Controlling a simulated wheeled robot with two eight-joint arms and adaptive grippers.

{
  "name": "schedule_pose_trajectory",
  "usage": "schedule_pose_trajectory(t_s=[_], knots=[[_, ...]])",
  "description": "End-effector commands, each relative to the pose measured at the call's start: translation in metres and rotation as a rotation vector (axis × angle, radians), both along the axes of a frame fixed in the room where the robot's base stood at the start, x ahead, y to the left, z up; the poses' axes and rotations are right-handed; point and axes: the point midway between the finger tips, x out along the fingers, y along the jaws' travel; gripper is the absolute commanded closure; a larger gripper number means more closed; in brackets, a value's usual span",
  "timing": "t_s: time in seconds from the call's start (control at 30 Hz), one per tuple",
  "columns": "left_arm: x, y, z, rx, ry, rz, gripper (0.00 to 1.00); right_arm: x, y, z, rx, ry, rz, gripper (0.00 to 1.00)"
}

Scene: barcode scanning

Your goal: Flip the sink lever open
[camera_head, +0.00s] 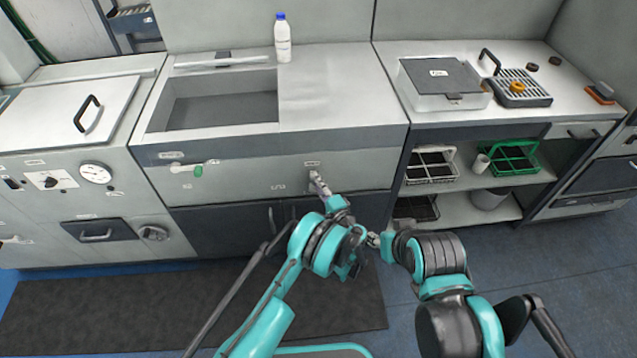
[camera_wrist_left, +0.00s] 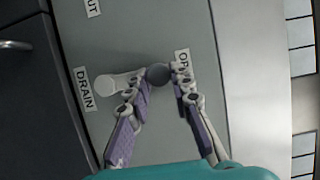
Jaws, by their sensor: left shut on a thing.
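The sink lever is on the grey front panel (camera_head: 245,172) below the sink basin. In the left wrist view the lever has a pale round hub (camera_wrist_left: 107,86) and a dark round knob (camera_wrist_left: 158,75). The knob end points at the "OPEN" label (camera_wrist_left: 183,60). The "DRAIN" label (camera_wrist_left: 83,88) is by the hub, and a label ending "UT" (camera_wrist_left: 91,7) is farther off. My left gripper (camera_head: 318,180) is shut on the knob, one finger each side; it hides the lever in the head view. My right gripper (camera_head: 373,239) is small and partly hidden, apart from the panel.
Dark cabinet doors (camera_head: 235,230) lie below. Open shelves with racks (camera_head: 430,166) are at the right.

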Motion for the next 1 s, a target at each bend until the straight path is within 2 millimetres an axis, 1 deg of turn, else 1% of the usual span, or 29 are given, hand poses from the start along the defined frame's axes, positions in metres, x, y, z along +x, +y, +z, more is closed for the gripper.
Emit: schedule_pose_trajectory(t_s=[0.13,0.17,0.2,0.23,0.5,0.6,0.67,0.9,1.0], knots=[[0.001,-0.002,0.001,0.001,0.000,-0.005,1.00,0.000,0.000,0.000,0.000,0.000,0.000,0.60],[0.001,-0.002,0.001,0.001,0.000,-0.005,0.76,0.000,0.000,0.000,0.000,0.000,0.000,0.60],[0.001,-0.002,0.001,0.001,0.000,-0.005,0.66,0.000,0.000,0.000,0.000,0.000,0.000,0.60],[0.001,-0.002,0.001,0.001,0.000,-0.004,0.58,0.000,0.000,0.000,0.000,0.000,0.000,0.60],[0.000,-0.001,0.000,0.000,0.000,-0.003,0.57,0.000,0.000,0.000,0.000,0.000,0.000,0.60],[-0.004,-0.004,0.000,0.000,0.000,-0.004,0.57,0.000,0.000,0.000,0.000,0.000,0.000,0.60],[-0.010,-0.007,0.000,0.000,0.000,-0.006,0.57,0.000,0.000,0.000,0.000,0.000,0.000,0.60],[-0.048,-0.024,0.000,0.000,0.000,-0.007,0.57,0.000,0.000,0.000,0.000,0.000,0.000,0.60],[-0.059,-0.030,0.000,0.000,0.000,-0.006,0.57,0.000,0.000,0.000,0.000,0.000,0.000,0.60]])
